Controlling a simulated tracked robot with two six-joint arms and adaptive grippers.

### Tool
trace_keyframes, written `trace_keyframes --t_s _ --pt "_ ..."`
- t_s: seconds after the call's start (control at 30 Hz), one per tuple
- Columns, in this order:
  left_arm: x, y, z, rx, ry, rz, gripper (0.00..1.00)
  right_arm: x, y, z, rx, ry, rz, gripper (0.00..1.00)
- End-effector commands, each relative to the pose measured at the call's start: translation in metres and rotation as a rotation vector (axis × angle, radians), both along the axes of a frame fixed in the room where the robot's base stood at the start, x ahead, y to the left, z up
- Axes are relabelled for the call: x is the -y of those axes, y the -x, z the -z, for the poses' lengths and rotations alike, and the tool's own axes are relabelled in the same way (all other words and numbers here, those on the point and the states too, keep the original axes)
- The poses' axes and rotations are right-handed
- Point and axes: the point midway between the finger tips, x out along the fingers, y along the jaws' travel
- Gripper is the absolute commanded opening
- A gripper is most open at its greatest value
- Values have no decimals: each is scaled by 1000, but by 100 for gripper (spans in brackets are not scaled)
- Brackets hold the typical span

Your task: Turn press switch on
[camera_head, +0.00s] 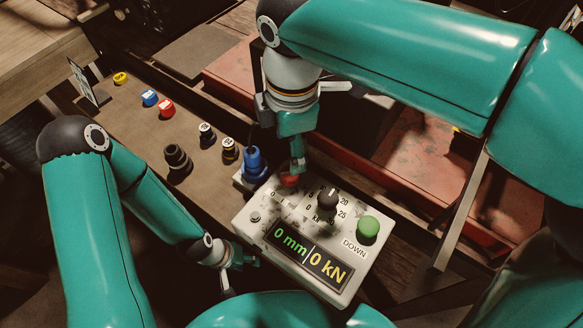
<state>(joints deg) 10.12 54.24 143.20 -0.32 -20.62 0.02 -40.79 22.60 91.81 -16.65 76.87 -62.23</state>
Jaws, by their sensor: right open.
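The press control box (360,277) is pale grey and worn. Its lit display (308,257) reads "0 mm" and "0 kN". It carries a black knob (327,198) with a number scale, a green button (368,227) marked DOWN, and a small grey toggle or button (255,217) on the left. A red button or switch (290,181) is at the far edge, partly hidden. My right gripper (298,168) is open, with its fingertips just above or at the red part; contact cannot be told. My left gripper (236,272) is low, beside the box's left side, its fingers partly hidden.
A blue connector (254,163) stands against the box's far left corner. A brown bench (130,118) holds a black fitting (177,158) and several small coloured caps. A red metal frame (425,165) lies behind the box, under my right arm.

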Motion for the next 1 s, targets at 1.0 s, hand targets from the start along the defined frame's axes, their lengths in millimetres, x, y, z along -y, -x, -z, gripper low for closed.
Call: trace_keyframes --t_s 1.0 --pt "0 0 5 1 0 0 40 -3 -4 85 0 0 -4 40"
